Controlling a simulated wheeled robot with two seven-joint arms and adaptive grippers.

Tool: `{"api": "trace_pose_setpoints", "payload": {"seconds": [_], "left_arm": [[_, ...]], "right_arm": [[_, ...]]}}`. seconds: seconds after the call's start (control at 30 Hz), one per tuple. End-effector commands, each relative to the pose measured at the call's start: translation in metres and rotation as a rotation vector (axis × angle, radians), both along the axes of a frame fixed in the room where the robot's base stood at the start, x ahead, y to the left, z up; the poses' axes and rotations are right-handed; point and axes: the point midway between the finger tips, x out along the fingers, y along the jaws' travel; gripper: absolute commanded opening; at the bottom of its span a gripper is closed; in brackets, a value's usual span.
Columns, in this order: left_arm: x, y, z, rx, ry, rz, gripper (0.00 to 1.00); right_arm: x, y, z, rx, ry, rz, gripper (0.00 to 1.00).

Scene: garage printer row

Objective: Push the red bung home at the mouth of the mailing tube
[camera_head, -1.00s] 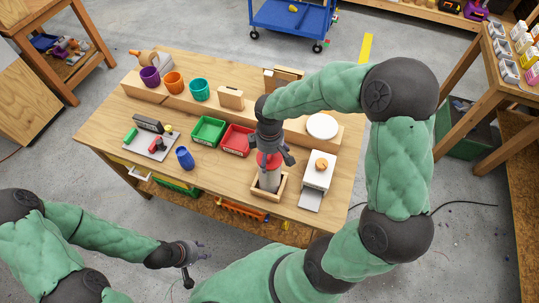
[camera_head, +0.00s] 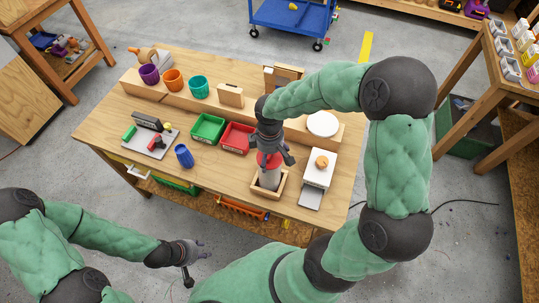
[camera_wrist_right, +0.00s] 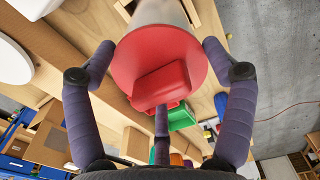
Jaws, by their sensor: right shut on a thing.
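The mailing tube (camera_head: 268,179) is a pale grey cylinder standing upright in a square wooden holder (camera_head: 283,190) near the table's front edge. The red bung (camera_head: 266,160) is at its top end. In the right wrist view the bung (camera_wrist_right: 160,70) is a wide red disc with a raised grip block, with the tube (camera_wrist_right: 160,12) behind it. My right gripper (camera_head: 271,152) is over the tube mouth, its fingers closed around the bung's rim. How deep the bung sits is hidden. My left gripper (camera_head: 198,261) is open and empty, off the table's front.
A white device with an orange knob (camera_head: 317,172) stands just right of the tube. Red (camera_head: 238,139) and green (camera_head: 208,129) trays and a blue cup (camera_head: 184,156) lie to the left. A raised wooden shelf with cups and a white disc (camera_head: 322,124) runs behind.

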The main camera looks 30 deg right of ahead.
Motion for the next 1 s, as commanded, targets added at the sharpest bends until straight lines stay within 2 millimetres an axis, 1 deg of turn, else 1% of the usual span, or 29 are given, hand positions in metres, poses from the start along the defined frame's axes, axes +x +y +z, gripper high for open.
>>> {"api": "trace_pose_setpoints", "payload": {"seconds": [0.27, 0.6, 0.8, 0.83, 0.87, 1.0], "left_arm": [[0.0000, 0.0000, -0.0008, 0.000, 0.000, 0.000, 0.40], [-0.0001, 0.0000, -0.0071, 0.000, 0.000, 0.000, 0.40], [0.0000, 0.0000, -0.0059, 0.000, 0.000, 0.000, 0.40], [0.0000, 0.0000, -0.0059, 0.000, 0.000, 0.000, 0.40], [0.0000, 0.0000, -0.0059, 0.000, 0.000, 0.000, 0.40], [0.0000, 0.0000, -0.0059, 0.000, 0.000, 0.000, 0.40]], "right_arm": [[0.0000, 0.0000, -0.0009, 0.000, 0.000, 0.000, 0.52], [0.0000, 0.0000, -0.0093, 0.000, 0.000, 0.000, 0.52], [0.0000, 0.0000, -0.0080, 0.000, 0.000, 0.000, 0.52], [0.0000, 0.0000, -0.0080, 0.000, 0.000, 0.000, 0.92], [0.0000, 0.0000, -0.0079, 0.000, 0.000, 0.000, 1.00], [0.0000, 0.0000, -0.0079, 0.000, 0.000, 0.000, 1.00]]}}
